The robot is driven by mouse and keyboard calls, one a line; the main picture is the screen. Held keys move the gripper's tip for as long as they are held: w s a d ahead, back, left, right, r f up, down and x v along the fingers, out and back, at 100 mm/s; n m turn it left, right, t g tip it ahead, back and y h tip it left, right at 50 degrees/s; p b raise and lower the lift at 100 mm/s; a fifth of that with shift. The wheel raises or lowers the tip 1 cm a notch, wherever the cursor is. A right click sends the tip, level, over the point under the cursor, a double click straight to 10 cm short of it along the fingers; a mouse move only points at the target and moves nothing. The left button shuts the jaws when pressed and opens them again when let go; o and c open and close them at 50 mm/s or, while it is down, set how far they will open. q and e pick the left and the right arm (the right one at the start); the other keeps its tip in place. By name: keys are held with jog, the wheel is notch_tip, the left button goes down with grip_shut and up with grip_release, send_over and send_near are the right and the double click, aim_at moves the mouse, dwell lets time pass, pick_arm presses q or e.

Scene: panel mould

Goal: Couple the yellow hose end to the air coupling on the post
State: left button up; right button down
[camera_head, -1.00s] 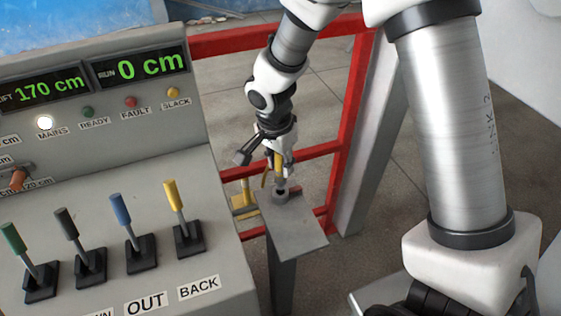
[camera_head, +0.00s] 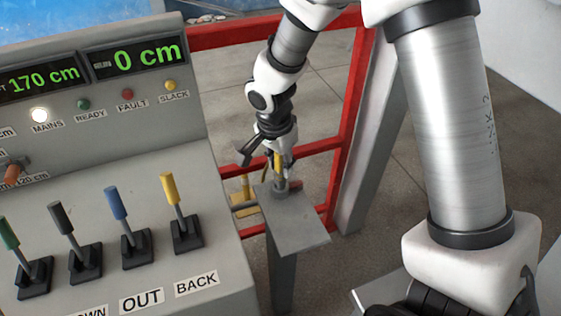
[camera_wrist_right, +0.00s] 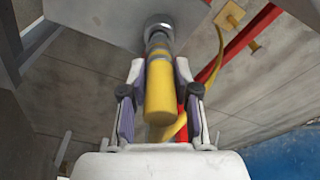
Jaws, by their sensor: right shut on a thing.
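The yellow hose end (camera_head: 278,162) is held upright in my right gripper (camera_head: 278,158), directly above the post's plate. In the right wrist view the hose end (camera_wrist_right: 159,92) lies between the two fingers of the gripper (camera_wrist_right: 159,95), which are shut on it. Its grey tip points at the silver ring of the air coupling (camera_wrist_right: 159,24) and appears to meet it; I cannot tell whether it is locked. In the head view the coupling (camera_head: 281,187) shows at the top of the post plate (camera_head: 292,226), below the hose end. My left gripper is out of view.
A grey control panel (camera_head: 120,200) with several levers stands at the left. A red frame (camera_head: 345,120) rises behind the post. The yellow hose (camera_wrist_right: 216,58) curves beside the gripper in the wrist view.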

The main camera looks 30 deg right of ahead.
jog(key=shift+f+b, duration=0.8)
jog(key=shift+f, duration=0.15)
jog(key=c, duration=0.8)
grip_release()
jog(key=shift+r, duration=0.1)
jog(key=shift+o, duration=0.2)
notch_tip(320, 180, up, 12)
jog(key=a, duration=0.1)
jog(key=shift+s+a, duration=0.25)
